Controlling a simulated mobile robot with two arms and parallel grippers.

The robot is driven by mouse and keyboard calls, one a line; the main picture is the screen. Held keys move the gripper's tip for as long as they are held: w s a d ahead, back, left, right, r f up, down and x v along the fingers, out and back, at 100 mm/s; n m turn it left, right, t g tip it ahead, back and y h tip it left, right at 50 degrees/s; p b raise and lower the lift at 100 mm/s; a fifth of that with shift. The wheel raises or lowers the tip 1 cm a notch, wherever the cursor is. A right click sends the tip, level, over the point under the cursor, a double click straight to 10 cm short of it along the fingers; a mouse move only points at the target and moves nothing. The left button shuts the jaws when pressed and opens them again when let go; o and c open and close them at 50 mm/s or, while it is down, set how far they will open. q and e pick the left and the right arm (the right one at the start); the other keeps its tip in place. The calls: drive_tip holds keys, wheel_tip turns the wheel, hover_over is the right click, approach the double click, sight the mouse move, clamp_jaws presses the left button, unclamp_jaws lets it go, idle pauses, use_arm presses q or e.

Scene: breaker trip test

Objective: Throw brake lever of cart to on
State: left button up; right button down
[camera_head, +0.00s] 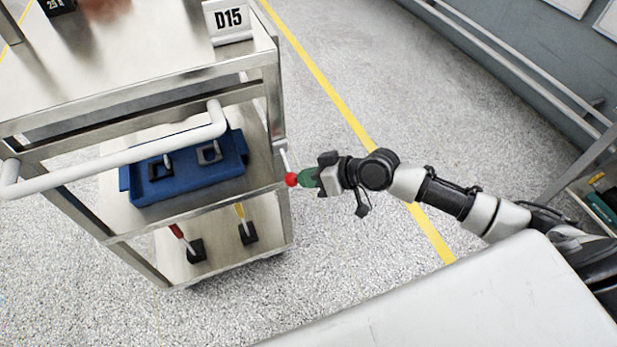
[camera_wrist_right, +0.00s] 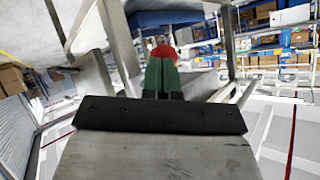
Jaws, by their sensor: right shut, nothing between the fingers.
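The metal cart (camera_head: 140,92) stands at the left in the head view. Its brake lever (camera_head: 290,178) is on the right side post, a thin pale rod with a red ball knob at its lower end. My right gripper (camera_head: 308,178) is at the knob, with its green fingertips shut and nothing between them. In the right wrist view the shut green fingers (camera_wrist_right: 160,77) point at the red knob (camera_wrist_right: 164,53), which is partly hidden behind them. I cannot tell whether they touch. My left gripper is not in view.
The cart has a white push handle (camera_head: 120,158), a blue tray (camera_head: 185,180) on the middle shelf and two tools on the lower shelf. A D15 sign (camera_head: 229,20) stands on top. A pale surface (camera_head: 470,300) fills the bottom right.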

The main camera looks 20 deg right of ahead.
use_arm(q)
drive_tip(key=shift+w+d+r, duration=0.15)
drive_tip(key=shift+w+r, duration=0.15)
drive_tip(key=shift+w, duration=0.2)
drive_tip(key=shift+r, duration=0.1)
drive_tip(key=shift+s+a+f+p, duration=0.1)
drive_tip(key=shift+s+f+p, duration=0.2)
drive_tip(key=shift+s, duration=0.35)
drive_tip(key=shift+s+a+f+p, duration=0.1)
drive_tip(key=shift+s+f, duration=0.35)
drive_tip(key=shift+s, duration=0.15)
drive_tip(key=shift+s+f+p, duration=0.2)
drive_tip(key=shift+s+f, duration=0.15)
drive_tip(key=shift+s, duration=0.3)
